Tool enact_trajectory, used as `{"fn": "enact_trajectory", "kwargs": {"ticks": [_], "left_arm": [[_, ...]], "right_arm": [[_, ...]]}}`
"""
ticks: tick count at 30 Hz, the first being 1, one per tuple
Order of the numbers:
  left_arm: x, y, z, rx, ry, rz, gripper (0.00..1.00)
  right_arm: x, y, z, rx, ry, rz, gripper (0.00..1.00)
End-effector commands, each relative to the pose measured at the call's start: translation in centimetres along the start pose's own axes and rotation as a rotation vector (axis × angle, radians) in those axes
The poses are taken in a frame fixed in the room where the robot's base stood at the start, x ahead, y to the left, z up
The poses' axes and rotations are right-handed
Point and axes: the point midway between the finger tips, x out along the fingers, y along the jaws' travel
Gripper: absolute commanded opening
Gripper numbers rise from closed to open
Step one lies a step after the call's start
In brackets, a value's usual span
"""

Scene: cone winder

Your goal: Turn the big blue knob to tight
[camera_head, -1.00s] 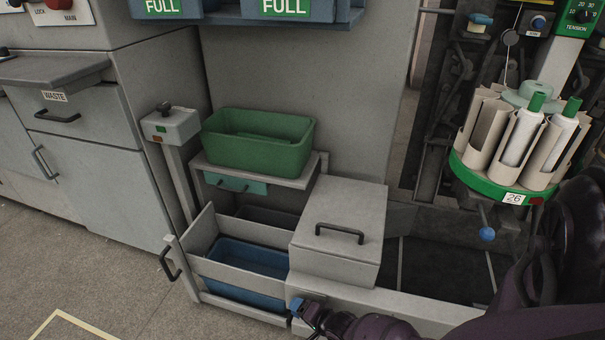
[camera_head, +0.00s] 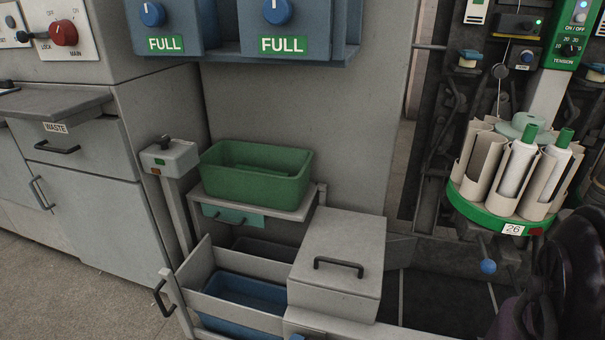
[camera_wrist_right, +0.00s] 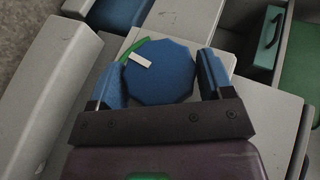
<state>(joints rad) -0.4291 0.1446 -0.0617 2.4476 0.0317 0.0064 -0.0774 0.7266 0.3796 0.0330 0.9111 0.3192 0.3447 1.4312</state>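In the right wrist view, a big blue many-sided knob (camera_wrist_right: 160,78) sits on a pale plate. Its white pointer mark lies at its upper left, beside a green arc (camera_wrist_right: 133,46) on the plate. My right gripper (camera_wrist_right: 163,75) has its two blue fingers spread, one on each side of the knob. The left finger seems very close to the knob's edge; I cannot tell whether either finger touches. The word "tight" is not legible in any view. In the head view, the right gripper is almost wholly below the bottom edge. My left gripper is not in view.
In the head view, two other blue knobs (camera_head: 152,14) are above the FULL labels. A green bin (camera_head: 256,178) stands on a shelf, with a grey lidded box (camera_head: 337,262) below right. A winder carousel (camera_head: 500,215) is at right. Floor is clear at lower left.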

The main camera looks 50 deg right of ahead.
Motion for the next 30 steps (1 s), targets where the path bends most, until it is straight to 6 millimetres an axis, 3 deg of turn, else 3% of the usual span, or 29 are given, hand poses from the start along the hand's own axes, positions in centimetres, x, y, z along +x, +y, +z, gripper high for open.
{"fn": "enact_trajectory", "kwargs": {"ticks": [1,3,14,20,30], "left_arm": [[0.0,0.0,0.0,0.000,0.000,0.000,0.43],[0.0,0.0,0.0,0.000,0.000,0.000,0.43],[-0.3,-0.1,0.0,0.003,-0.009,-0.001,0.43],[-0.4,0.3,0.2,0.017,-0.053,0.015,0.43],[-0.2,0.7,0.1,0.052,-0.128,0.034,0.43]], "right_arm": [[0.0,0.0,0.0,0.000,0.000,0.000,0.81],[0.0,0.0,0.0,0.000,0.000,-0.001,0.91],[-0.4,-0.1,-0.1,0.000,0.001,-0.001,0.91],[-2.5,-0.5,-0.1,0.002,0.002,-0.006,0.91],[-8.0,-0.6,-0.1,0.001,0.001,-0.008,0.91]]}}
